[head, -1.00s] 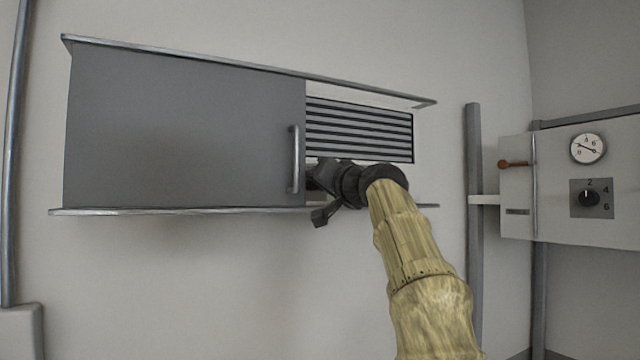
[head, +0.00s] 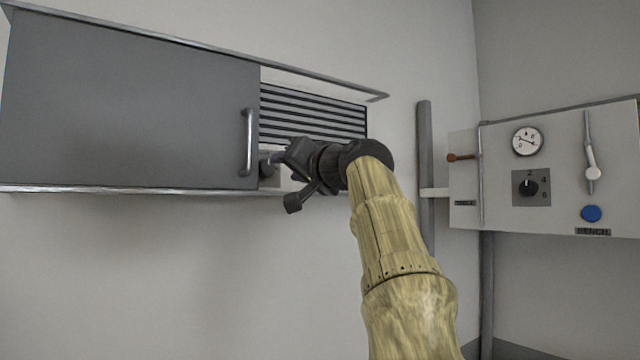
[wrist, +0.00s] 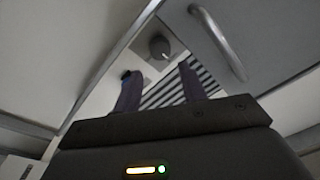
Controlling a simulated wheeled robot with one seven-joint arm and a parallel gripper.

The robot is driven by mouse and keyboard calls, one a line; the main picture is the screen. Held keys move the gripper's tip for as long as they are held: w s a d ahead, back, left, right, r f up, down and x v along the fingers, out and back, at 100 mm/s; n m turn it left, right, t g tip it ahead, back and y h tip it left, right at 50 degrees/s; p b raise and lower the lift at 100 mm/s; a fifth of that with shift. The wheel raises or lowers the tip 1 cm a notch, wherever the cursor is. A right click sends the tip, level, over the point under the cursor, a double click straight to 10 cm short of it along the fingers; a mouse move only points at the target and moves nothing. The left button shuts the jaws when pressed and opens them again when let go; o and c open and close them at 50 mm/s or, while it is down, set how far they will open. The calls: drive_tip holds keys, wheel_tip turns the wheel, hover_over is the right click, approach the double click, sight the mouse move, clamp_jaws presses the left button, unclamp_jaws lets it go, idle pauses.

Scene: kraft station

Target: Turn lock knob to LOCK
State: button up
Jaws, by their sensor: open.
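A round grey knob (wrist: 160,47) with a light pointer mark sits on a pale plate in the wrist view, beyond my fingertips. No LOCK lettering is readable. It also shows in the head view (head: 267,167), just right of the sliding door's handle and partly hidden. My gripper (wrist: 160,82) is open and empty, with its two dark fingers apart and the knob ahead of the space between them. In the head view my gripper (head: 285,158) points left toward the knob. The fingertips look apart from the knob.
A grey sliding door (head: 130,100) with a bar handle (head: 247,142) is left of the knob. A striped vent (head: 310,115) is behind my wrist. At right, a panel (head: 560,140) carries a gauge (head: 528,141), black dial (head: 528,187), lever (head: 591,160) and blue button (head: 591,213).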

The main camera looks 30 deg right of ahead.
drive_tip(key=s+b, duration=0.4)
drive_tip(key=s, duration=0.6)
drive_tip(key=shift+d+f, duration=0.15)
drive_tip(key=shift+f, duration=0.25)
